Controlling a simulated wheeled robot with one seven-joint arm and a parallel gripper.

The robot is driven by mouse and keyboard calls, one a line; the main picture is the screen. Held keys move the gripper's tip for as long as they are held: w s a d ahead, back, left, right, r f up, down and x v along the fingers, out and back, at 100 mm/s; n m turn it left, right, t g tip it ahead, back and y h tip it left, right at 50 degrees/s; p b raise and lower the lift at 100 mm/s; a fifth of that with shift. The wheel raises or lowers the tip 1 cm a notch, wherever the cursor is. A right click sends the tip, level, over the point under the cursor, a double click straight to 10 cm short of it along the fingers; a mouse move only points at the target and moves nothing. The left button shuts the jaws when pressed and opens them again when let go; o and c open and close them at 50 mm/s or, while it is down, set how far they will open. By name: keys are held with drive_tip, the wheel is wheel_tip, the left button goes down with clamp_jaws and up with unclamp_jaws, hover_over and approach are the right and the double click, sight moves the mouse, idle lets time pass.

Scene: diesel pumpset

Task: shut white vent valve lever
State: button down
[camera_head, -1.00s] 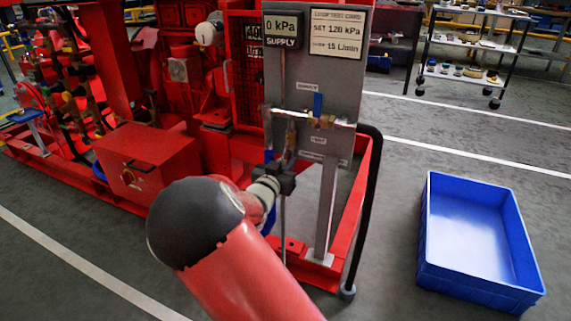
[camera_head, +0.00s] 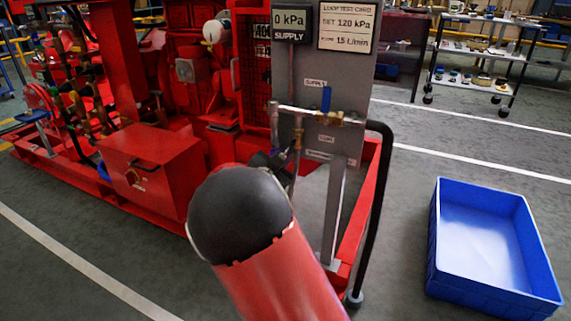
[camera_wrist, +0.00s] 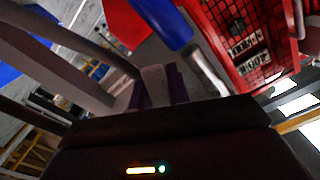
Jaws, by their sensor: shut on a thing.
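In the head view, a grey loop test panel (camera_head: 348,85) carries a horizontal pipe with a brass valve and a blue supply lever (camera_head: 326,99). A vertical branch with brass fittings (camera_head: 298,139) hangs below the pipe's left part. My gripper (camera_head: 272,160) is beside this branch, mostly hidden behind my arm. In the wrist view, my gripper (camera_wrist: 158,88) has its purple-edged fingers closed around a pale piece, the white vent valve lever (camera_wrist: 153,80). The lever cannot be made out in the head view, so its angle is unclear.
The supply gauge (camera_head: 290,22) reads 0 kPa. A red engine skid (camera_head: 150,165) stands to the left. A black hose (camera_head: 382,210) runs down at the panel's right. A blue empty bin (camera_head: 432,240) sits on the floor at the right, with clear floor between.

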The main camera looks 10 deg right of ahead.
drive_tip(key=shift+a+m, duration=0.1)
drive_tip(key=shift+m, duration=0.2)
drive_tip(key=c, duration=1.4)
unclamp_jaws()
drive_tip(key=shift+o, duration=0.4)
drive_tip(key=shift+r, duration=0.1)
